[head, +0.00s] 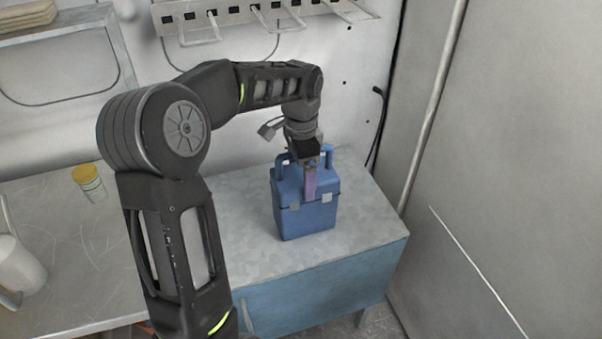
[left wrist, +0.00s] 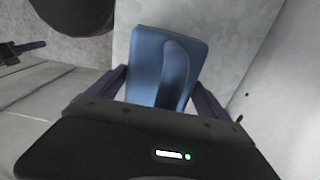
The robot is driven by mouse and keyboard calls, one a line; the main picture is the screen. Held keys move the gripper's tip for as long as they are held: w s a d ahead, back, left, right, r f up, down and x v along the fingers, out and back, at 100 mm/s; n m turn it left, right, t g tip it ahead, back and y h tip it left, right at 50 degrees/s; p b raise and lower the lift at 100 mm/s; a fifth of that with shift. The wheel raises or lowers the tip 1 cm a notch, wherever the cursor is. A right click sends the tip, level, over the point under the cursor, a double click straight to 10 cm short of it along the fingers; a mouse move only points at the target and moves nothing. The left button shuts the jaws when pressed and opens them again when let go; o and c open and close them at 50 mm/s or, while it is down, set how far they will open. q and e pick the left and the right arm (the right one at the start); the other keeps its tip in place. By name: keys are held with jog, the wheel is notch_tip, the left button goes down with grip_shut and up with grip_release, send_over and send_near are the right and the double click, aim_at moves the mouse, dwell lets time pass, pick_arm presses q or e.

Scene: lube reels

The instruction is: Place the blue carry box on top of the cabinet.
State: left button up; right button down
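The blue carry box (head: 305,212) stands upright on the cabinet (head: 330,285), which has a grey top and a blue front. My left gripper (head: 312,180) is over the box from above, with one purple finger in front of its near face. In the left wrist view the box (left wrist: 150,65) and its raised handle (left wrist: 177,75) lie between the spread fingers of my left gripper (left wrist: 160,88). The fingers look open and wide of the handle. A dark part with a purple finger-like piece (left wrist: 30,46) shows at the left edge, perhaps my right gripper; its state is unclear.
A workbench (head: 60,225) joins the cabinet on the left. It holds a yellow-lidded jar (head: 89,182) and a white cylinder (head: 18,265). A hook rack (head: 255,15) hangs on the wall behind. A grey wall panel (head: 500,150) bounds the right. Bare cabinet top lies right of the box.

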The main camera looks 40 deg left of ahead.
pick_arm(q)
jog(key=shift+o, duration=0.8)
jog(key=shift+r, duration=0.15)
notch_tip(320, 180, up, 6)
jog(key=shift+r, duration=0.2)
notch_tip(320, 180, up, 5)
jog(key=p, duration=0.3)
jog(key=shift+r+p, duration=0.3)
jog(key=shift+r, duration=0.05)
jog(key=shift+f, duration=0.1)
